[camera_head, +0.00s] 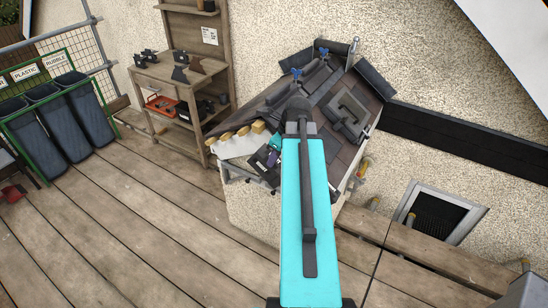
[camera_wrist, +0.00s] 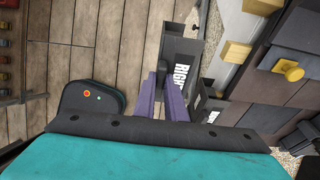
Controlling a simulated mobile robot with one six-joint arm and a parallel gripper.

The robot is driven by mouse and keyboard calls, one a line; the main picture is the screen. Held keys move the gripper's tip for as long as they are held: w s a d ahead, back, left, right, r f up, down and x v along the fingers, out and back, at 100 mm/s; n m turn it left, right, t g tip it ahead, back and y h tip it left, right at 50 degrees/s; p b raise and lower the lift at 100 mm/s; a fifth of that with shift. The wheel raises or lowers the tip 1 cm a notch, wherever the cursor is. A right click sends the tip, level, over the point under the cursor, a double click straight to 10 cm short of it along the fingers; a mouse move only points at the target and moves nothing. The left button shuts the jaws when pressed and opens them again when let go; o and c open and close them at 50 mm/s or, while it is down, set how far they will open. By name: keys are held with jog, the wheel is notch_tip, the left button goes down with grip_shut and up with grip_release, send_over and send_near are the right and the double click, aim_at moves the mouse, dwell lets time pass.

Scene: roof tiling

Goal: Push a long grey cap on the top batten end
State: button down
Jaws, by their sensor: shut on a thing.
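My gripper (camera_wrist: 163,72) shows in the wrist view with two purple fingers. They are closed on a narrow dark grey piece (camera_wrist: 163,45), mostly hidden between them, so its full shape cannot be told. In the head view a row of batten ends (camera_head: 242,131) lines the roof's left edge. My arm hides part of the roof and most of the gripper there.
Grey hollow pieces lettered RIGHT (camera_wrist: 185,75) stand close beside my fingers. The tiled model roof (camera_head: 330,85) leans against the rough wall. A wooden shelf (camera_head: 180,70) with tools and bins (camera_head: 62,110) stand at left. Open plank deck (camera_head: 130,210) lies in front.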

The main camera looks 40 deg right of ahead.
jog(key=shift+w+d+f, duration=0.1)
dwell(0.3)
jog(key=shift+w+d+f+b, duration=0.4)
jog(key=shift+w+d+b, duration=0.1)
jog(key=shift+d, duration=0.15)
jog(key=shift+w+d+f+b, duration=0.45)
jog(key=shift+d+b, duration=0.1)
jog(key=shift+d, duration=0.15)
jog(key=shift+w+d+f+b, duration=0.4)
jog(key=shift+d+b, duration=0.1)
jog(key=shift+d, duration=0.15)
jog(key=d, duration=0.1)
jog(key=d+b, duration=0.1)
jog(key=d, duration=0.1)
jog(key=shift+w+d+r, duration=0.1)
jog(key=shift+w+d, duration=0.1)
jog(key=shift+w, duration=0.15)
jog(key=shift+w+d+r+p, duration=0.1)
jog(key=shift+w+d+p, duration=0.15)
jog(key=shift+d+p, duration=0.25)
jog(key=shift+w+d+p, duration=0.2)
jog(key=shift+d+p, duration=0.25)
jog(key=shift+d, duration=0.4)
jog(key=shift+w+d+p, duration=0.2)
jog(key=shift+d+p, duration=0.25)
jog(key=shift+d, duration=0.4)
dwell(2.7)
